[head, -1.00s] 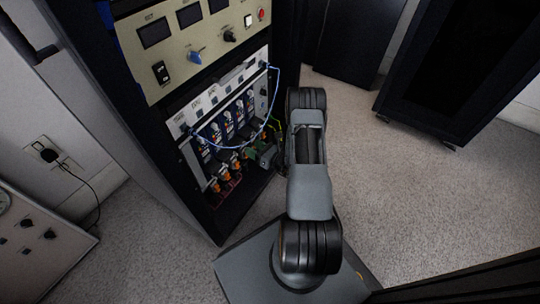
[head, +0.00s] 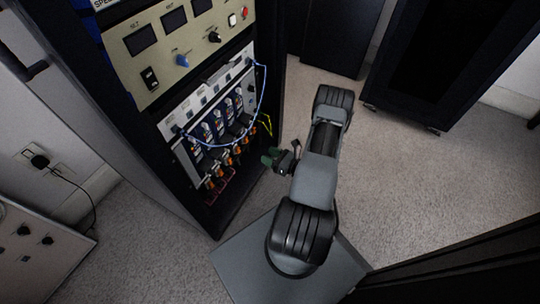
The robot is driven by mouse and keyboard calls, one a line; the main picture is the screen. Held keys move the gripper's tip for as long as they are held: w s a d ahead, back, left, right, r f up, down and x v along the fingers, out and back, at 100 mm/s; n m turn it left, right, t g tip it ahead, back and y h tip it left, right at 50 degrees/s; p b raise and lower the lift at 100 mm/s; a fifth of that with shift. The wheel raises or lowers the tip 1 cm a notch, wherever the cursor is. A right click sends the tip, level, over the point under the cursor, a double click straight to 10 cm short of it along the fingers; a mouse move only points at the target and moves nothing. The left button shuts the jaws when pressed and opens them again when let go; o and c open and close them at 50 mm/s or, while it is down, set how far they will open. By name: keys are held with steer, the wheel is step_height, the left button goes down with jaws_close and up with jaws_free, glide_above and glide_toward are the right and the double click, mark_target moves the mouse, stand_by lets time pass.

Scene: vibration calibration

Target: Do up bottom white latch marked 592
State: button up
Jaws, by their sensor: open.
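The open rack (head: 196,166) shows a row of several blue-faced modules (head: 221,127) with white pieces near their tops and orange pieces (head: 223,161) at their lower ends. The marking 592 is too small to read, and I cannot tell which piece is the bottom white latch. My gripper (head: 272,159) is open, to the right of the modules and apart from the rack front. A dark green part shows at its end; I cannot make out whether it belongs to the gripper. The fingertips are small and unclear.
A blue cable (head: 259,101) loops across the modules, and yellow wires (head: 265,124) stick out at the rack's right side. A beige panel (head: 178,42) with knobs sits above. Dark cabinets (head: 430,60) stand at the back right. The carpet (head: 400,180) right of my arm is clear.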

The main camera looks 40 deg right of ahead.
steer(key=n+b, duration=0.3)
steer(key=b, duration=0.6)
glide_toward(236, 139)
steer(key=x, duration=0.7)
steer(key=shift+w+a+f, duration=0.1)
steer(key=shift+w+f, duration=0.15)
steer(key=shift+w, duration=0.4)
